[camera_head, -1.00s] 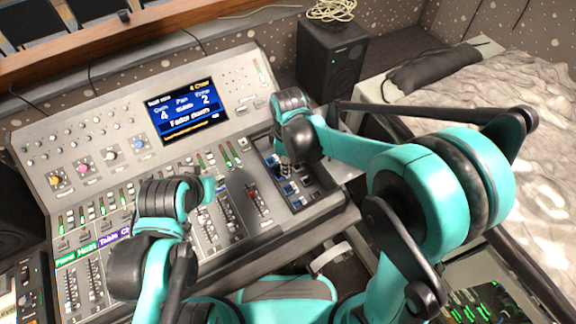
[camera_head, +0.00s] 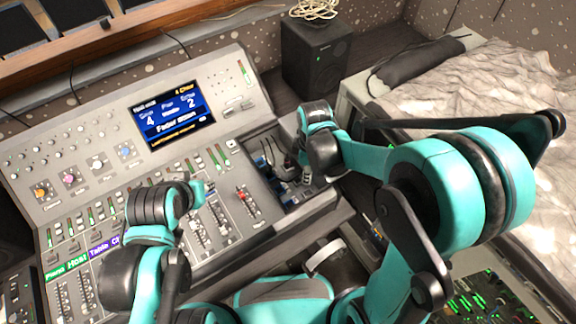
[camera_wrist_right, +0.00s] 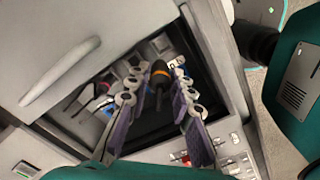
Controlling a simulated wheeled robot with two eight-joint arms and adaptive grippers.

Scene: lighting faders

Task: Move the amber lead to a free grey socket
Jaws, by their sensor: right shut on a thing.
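The amber lead (camera_wrist_right: 161,70) shows in the right wrist view as a black plug with an amber band, between the fingertips of my right gripper (camera_wrist_right: 158,80). The gripper is shut on it. In the head view, my right gripper (camera_head: 305,172) is over the right side of the socket bay (camera_head: 293,200), hiding part of it. Blue parts show in the bay, but I cannot pick out a free grey socket. My left gripper (camera_head: 205,188) is over the middle of the console, mostly hidden by its own wrist; its fingers cannot be made out.
The console's fader rows (camera_head: 205,228) and lit screen (camera_head: 172,115) lie left of the bay. A red-capped fader (camera_head: 243,196) stands close to it. A black speaker (camera_head: 316,55) stands behind. Other leads (camera_wrist_right: 103,90) show inside the bay in the wrist view.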

